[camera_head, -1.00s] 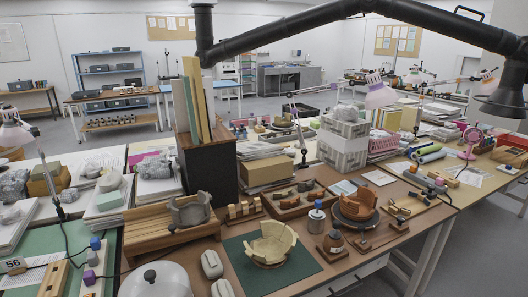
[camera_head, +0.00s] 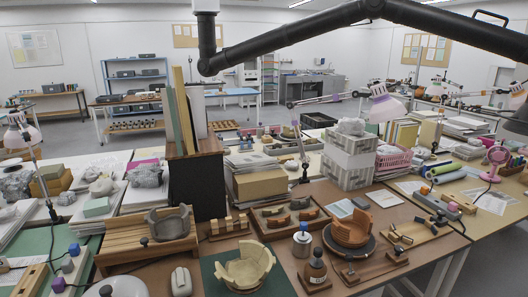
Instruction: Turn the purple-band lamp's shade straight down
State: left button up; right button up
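A lamp with a pale lilac shade (camera_head: 386,106) and a purple band near its top hangs right of centre, above the back of the bench. Its shade looks tilted, with the mouth downward and somewhat to one side; the exact angle is hard to tell. Its thin arm (camera_head: 325,100) runs left, and a post with a purple joint (camera_head: 296,126) stands behind the sherd trays. Similar lamps show at far left (camera_head: 20,132) and far right (camera_head: 517,98); their band colours are too small to tell. Neither of my grippers is in view.
A thick black jointed duct (camera_head: 300,47) crosses the top. A patterned box (camera_head: 347,155) stands just left of the shade, with a pink basket (camera_head: 393,158) below it. A dark cabinet with upright boards (camera_head: 195,175) stands centre-left. Pots, sherds and tools crowd the front bench.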

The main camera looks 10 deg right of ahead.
aim_at(385, 108)
jog(key=l+u, duration=0.2)
jog(key=l, duration=0.35)
jog(key=l+u, duration=0.2)
jog(key=l, duration=0.35)
jog(key=l+u, duration=0.2)
jog(key=l, duration=0.35)
jog(key=k+l+u, duration=0.2)
jog(key=l, duration=0.35)
jog(key=l+u, duration=0.2)
jog(key=l, duration=0.3)
jog(key=k+l+u, duration=0.1)
jog(key=l, duration=0.35)
jog(key=k+l+u, duration=0.1)
jog(key=l, duration=0.35)
